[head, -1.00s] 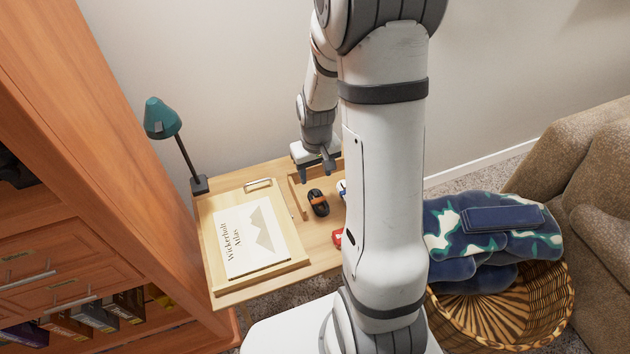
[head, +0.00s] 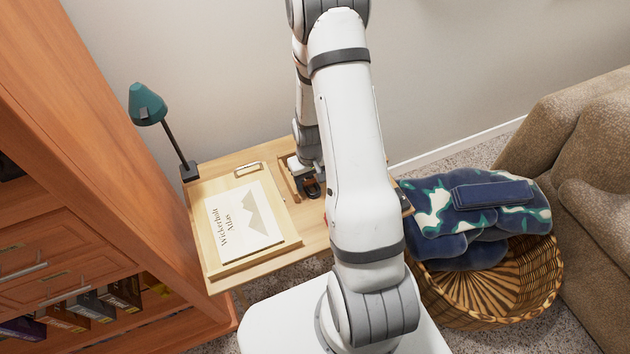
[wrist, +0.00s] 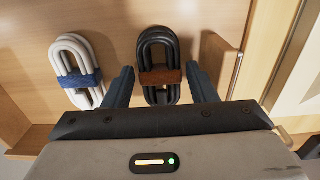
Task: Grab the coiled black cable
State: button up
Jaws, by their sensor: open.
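The coiled black cable (wrist: 159,52) has a brown band around its middle and lies on the wooden desk in the wrist view. My gripper (wrist: 159,80) is open, with one dark finger on each side of the black cable near its band. I cannot tell whether the fingers touch it. In the head view the black cable (head: 311,190) shows partly below my gripper (head: 309,180), and my arm hides the desk to its right.
A white coiled cable (wrist: 74,62) with a blue band lies left of the black one in the wrist view. A Wickerholt Atlas (head: 241,228) lies on the desk (head: 232,284), near a teal lamp (head: 147,103). A wicker basket (head: 535,285) holds folded blankets (head: 440,245).

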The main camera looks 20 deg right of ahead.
jog(key=shift+f, duration=0.1)
jog(key=c, duration=0.8)
jog(key=shift+o, duration=0.2)
